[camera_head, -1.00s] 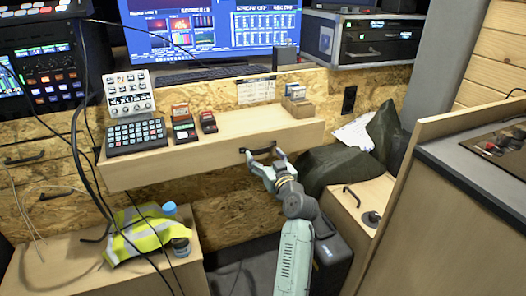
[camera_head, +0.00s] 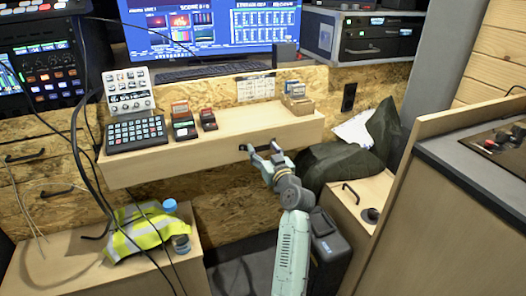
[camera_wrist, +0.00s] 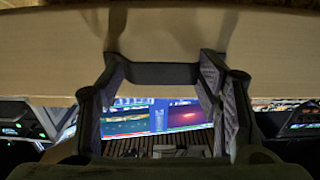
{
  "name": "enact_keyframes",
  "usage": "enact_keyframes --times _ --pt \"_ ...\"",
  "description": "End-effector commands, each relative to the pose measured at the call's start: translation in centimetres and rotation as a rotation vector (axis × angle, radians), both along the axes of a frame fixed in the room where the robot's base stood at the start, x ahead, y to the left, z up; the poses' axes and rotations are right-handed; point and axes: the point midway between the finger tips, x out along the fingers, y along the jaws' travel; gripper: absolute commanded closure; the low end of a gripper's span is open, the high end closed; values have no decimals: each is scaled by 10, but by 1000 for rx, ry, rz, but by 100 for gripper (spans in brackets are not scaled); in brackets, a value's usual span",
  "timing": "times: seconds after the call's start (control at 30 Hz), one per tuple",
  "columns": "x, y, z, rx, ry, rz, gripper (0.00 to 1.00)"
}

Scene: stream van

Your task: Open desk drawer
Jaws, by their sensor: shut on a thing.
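The desk drawer (camera_head: 200,160) is the pale wooden front below the monitor, in the middle of the head view. Its black handle (camera_head: 256,148) is on the right half of the front. My gripper (camera_head: 264,150) is at the handle, with its fingers shut on it. In the wrist view, the dark handle (camera_wrist: 165,73) runs across between my two fingers, against the pale drawer front (camera_wrist: 170,35). My fingers partly hide the handle in the head view. I cannot see a clear gap showing the drawer pulled out.
A keypad (camera_head: 135,133) and small card boxes (camera_head: 183,125) stand on the ledge above the drawer. Black cables (camera_head: 85,170) hang at the left. A yellow vest (camera_head: 140,235) lies on a low wooden box. A dark bag (camera_head: 340,165) and wooden cabinet (camera_head: 365,200) are at the right.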

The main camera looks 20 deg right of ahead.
Motion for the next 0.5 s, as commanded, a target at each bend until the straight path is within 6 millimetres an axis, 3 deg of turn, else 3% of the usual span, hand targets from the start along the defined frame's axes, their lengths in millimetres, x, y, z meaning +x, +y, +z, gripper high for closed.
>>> enact_keyframes --times 0.5 --pt "4 11 3 0 -2 21 92"
